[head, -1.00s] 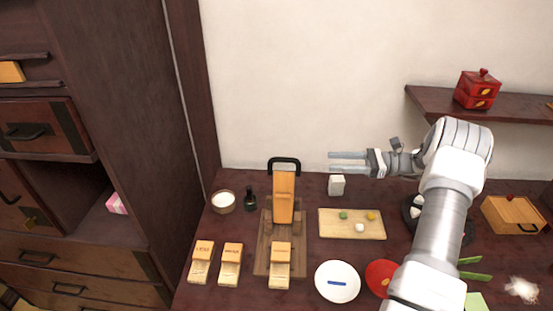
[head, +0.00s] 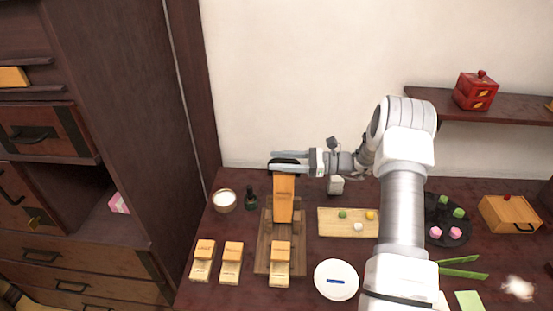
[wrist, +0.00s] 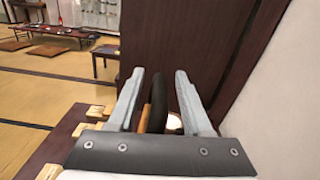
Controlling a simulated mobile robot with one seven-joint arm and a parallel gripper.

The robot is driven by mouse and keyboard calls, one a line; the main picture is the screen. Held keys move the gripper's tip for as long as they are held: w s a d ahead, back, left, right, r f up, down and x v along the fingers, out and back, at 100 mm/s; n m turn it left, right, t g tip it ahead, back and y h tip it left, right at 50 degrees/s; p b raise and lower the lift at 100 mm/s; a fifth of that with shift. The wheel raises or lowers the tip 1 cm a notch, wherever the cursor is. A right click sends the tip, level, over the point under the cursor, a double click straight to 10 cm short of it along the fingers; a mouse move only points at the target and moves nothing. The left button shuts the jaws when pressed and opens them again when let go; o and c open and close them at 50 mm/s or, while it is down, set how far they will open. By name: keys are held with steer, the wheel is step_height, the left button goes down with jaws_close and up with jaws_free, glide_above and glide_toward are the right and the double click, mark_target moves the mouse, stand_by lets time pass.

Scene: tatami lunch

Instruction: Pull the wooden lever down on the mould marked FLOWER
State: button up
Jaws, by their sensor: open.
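The orange wooden lever (head: 284,198) stands upright on a brown wooden press base (head: 262,255), with a black bar handle at its top. A small mould (head: 281,258) sits at the front of the base; its marking is too small to read. My gripper (head: 272,160) is open at the height of the handle, its fingers pointing left across the top of the lever. In the wrist view the dark handle (wrist: 158,100) shows between the two open fingers (wrist: 160,72). Contact cannot be made out.
Two similar moulds (head: 203,260) (head: 231,262) lie to the left of the base. A bowl of white stuff (head: 223,201) and a dark bottle (head: 251,198) stand behind them. A board with sweets (head: 345,230) and a white plate (head: 336,279) are to the right. The wall is close behind.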

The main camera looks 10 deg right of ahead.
steer(key=shift+w+a, duration=0.15)
steer(key=shift+a, duration=0.35)
jaws_close()
stand_by(1.2)
